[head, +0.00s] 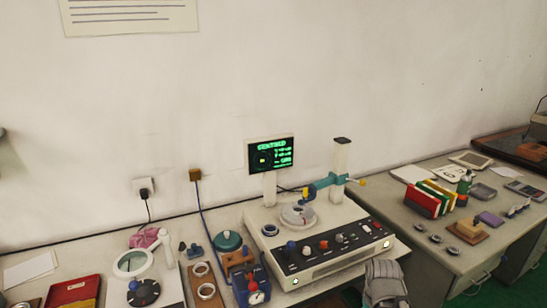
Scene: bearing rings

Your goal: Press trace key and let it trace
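The roundness machine (335,262) stands on the bench with a row of knobs and keys on its sloped front panel. Labels are too small to read, so I cannot tell which one is the trace key. A bearing ring (298,215) sits on its round table, with the teal stylus arm (328,183) reaching over it from the column (340,165). The screen (270,154) shows green text that seems to read "CENTRED", a small plot and several lines. My gripper (385,284) seems to be the grey part in front of the panel's right end; its fingertips are not distinguishable.
Left of the machine are a dial gauge on a blue stand (256,297), loose rings (205,291) and a magnifier (132,262). A second bench on the right holds upright binders (422,202) and more rings (452,248). A gap separates the benches.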

